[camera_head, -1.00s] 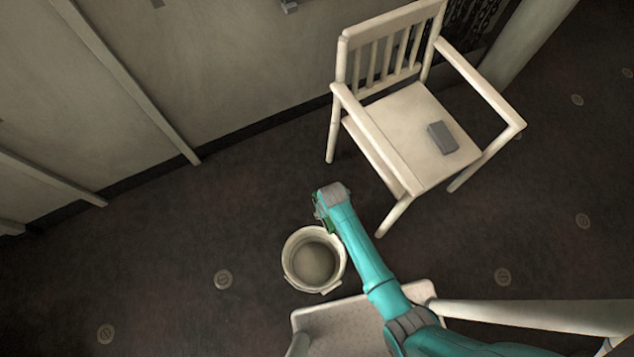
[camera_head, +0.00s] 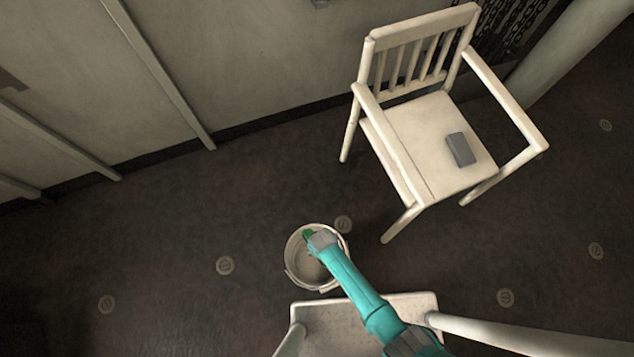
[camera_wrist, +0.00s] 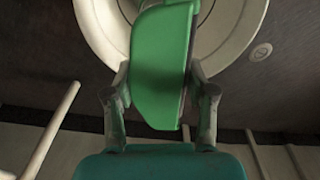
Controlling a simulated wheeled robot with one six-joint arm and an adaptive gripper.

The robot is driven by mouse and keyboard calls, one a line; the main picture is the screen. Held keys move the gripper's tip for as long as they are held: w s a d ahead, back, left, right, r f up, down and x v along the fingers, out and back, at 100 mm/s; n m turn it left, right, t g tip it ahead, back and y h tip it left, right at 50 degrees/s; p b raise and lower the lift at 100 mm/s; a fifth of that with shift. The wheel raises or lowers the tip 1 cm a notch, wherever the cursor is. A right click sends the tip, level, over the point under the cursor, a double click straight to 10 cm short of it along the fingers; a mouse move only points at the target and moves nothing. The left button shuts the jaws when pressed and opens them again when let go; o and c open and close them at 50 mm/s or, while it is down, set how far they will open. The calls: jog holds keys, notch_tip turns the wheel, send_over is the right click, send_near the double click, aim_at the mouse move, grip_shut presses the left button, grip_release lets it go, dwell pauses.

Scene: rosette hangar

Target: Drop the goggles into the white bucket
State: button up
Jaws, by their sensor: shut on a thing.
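The white bucket (camera_head: 294,262) stands on the dark floor in the head view, partly covered by my arm. My gripper (camera_head: 308,237) is over the bucket's opening. In the wrist view my gripper (camera_wrist: 160,92) is shut on a green thing, the goggles (camera_wrist: 160,65), with a finger on each side. Only a small green bit of the goggles shows in the head view (camera_head: 307,234). The bucket's round rim (camera_wrist: 92,22) shows behind the goggles in the wrist view. I cannot tell the exact height of the goggles above the rim.
A white armchair (camera_head: 428,135) with a grey box (camera_head: 460,149) on its seat stands to the upper right. A pale seat-like surface (camera_head: 350,325) lies below the bucket, under my arm. The floor left of the bucket is clear up to the wall.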

jog(key=shift+f, duration=0.95)
jog(key=o, duration=1.3)
jog(key=shift+c, duration=0.2)
jog(key=shift+r, duration=0.1)
jog(key=r, duration=0.7)
jog(key=s+r, duration=0.1)
jog(key=r, duration=0.3)
jog(key=shift+s+d+r, duration=0.1)
jog(key=shift+d+r, duration=0.25)
